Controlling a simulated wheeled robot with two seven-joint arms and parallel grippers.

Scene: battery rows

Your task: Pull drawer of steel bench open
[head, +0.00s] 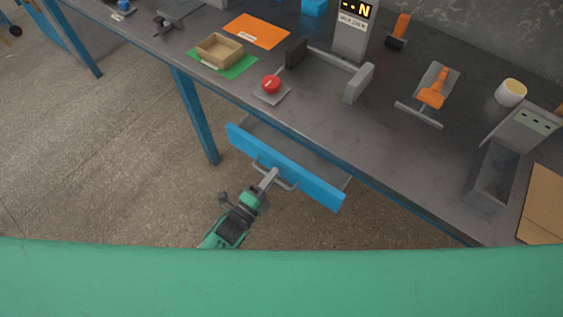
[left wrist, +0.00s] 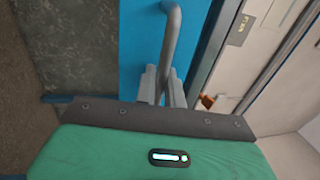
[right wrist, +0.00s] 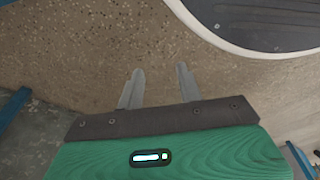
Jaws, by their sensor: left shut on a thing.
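The steel bench (head: 300,110) has a dark grey top and blue legs. Its drawer has a blue front (head: 318,187) and stands partly open below the bench's front edge, with its grey inside showing. A grey bar handle (head: 289,184) is on the drawer front; it also shows in the left wrist view (left wrist: 171,40). My left gripper (head: 270,177) is shut on the handle, and its fingers (left wrist: 162,85) sit around the bar in the left wrist view. My right gripper (right wrist: 158,88) is open and empty above the speckled floor in the right wrist view.
On the bench are a red button (head: 271,85), a cardboard tray (head: 220,50) on a green mat, an orange sheet (head: 257,31), a display stand (head: 352,35), an orange-handled tool (head: 434,92) and a grey bin (head: 491,176). The floor (head: 130,150) in front is clear.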

